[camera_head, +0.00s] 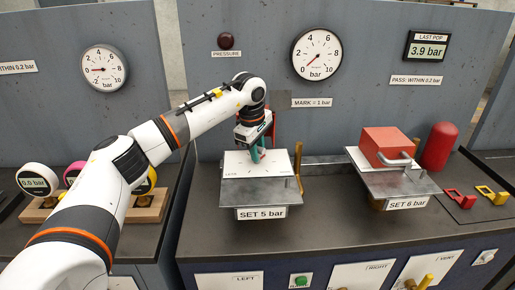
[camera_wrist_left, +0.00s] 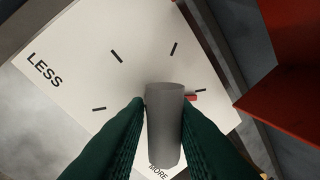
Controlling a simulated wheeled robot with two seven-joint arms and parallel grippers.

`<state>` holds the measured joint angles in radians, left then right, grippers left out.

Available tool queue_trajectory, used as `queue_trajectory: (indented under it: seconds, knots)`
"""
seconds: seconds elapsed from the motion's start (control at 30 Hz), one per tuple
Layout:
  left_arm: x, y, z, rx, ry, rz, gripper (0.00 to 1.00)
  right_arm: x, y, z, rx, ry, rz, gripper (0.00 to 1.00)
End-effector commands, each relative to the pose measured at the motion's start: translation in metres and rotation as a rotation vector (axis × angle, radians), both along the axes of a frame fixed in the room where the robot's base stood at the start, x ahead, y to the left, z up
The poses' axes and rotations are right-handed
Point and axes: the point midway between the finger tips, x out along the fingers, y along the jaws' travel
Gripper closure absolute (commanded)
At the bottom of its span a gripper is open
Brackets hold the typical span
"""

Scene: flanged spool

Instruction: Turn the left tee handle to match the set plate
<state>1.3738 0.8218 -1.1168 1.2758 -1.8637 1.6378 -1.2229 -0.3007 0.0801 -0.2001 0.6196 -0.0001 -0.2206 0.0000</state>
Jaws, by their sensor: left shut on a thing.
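The left tee handle is a grey bar (camera_wrist_left: 165,125) in the left wrist view, over a white dial card (camera_wrist_left: 75,75) marked LESS and MORE with several black ticks. A small red pointer (camera_wrist_left: 191,98) shows just right of the handle. My left gripper (camera_head: 257,156) is shut on the handle, its green fingers on both sides of it. In the head view the gripper hides the handle, above the dial card (camera_head: 240,163). The set plate (camera_head: 262,213) on the front reads SET 5 bar. My right gripper is not in view.
A red part (camera_wrist_left: 285,85) stands close beside the dial. At right, a red box (camera_head: 386,145) sits on the SET 6 bar unit, with a red cylinder (camera_head: 439,146) behind. The pressure gauge (camera_head: 316,54) needle points near 0. The display (camera_head: 427,48) reads 3.9 bar.

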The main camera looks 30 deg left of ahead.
Motion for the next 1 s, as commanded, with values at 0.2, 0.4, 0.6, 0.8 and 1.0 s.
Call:
queue_trajectory:
  seconds: [0.2,0.4,0.6,0.8,1.0]
  knots:
    - [-0.001,0.001,0.001,-0.001,0.004,-0.18,1.0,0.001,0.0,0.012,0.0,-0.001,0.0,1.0]
    - [-0.001,0.001,0.0,-0.001,0.004,-0.371,1.0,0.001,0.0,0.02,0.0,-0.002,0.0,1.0]
    - [-0.001,0.002,0.0,-0.002,0.004,-0.559,1.0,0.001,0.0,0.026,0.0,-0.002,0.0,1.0]
    - [-0.001,0.002,-0.001,-0.002,0.004,-0.735,1.0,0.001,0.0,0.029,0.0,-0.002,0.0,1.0]
    - [-0.001,0.003,-0.001,-0.003,0.004,-0.875,1.0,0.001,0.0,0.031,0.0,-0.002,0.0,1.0]
